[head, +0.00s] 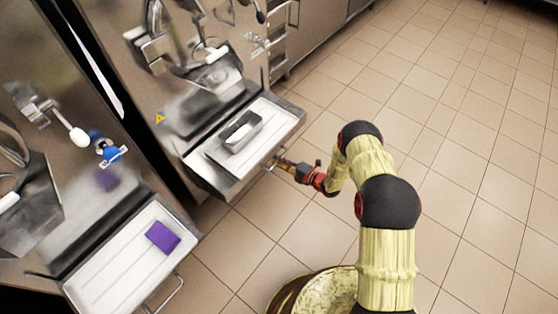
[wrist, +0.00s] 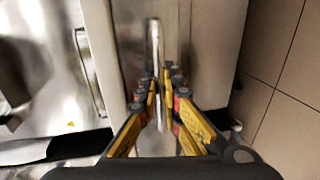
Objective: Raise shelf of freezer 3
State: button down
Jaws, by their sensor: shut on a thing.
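A pull-out shelf (head: 203,165) with a white top juts out from the front of the upper freezer (head: 130,75). It looks roughly level, and a metal pan (head: 240,131) stands on it. A bar handle (head: 271,163) is on the shelf's front edge. My gripper (head: 282,163) is at this handle, reaching in from the right. In the wrist view the handle bar (wrist: 155,45) runs between the two yellow fingers of my gripper (wrist: 161,88), which are shut on it. No freezer number is readable.
A second freezer (head: 50,60) stands at the left, with its own white shelf (head: 105,285) carrying a purple block (head: 162,237). Steel cabinets (head: 320,25) line the back. The tiled floor (head: 470,130) to the right is open.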

dwell(0.6)
notch_tip(320, 180, up, 12)
jog(key=p, duration=0.7)
jog(key=shift+r, duration=0.2)
jog(key=shift+w, duration=0.1)
jog(key=c, duration=2.3)
grip_release()
jog(key=shift+r, duration=0.1)
jog(key=shift+o, duration=1.1)
jog(key=shift+o, duration=0.6)
jog(key=shift+d, duration=0.15)
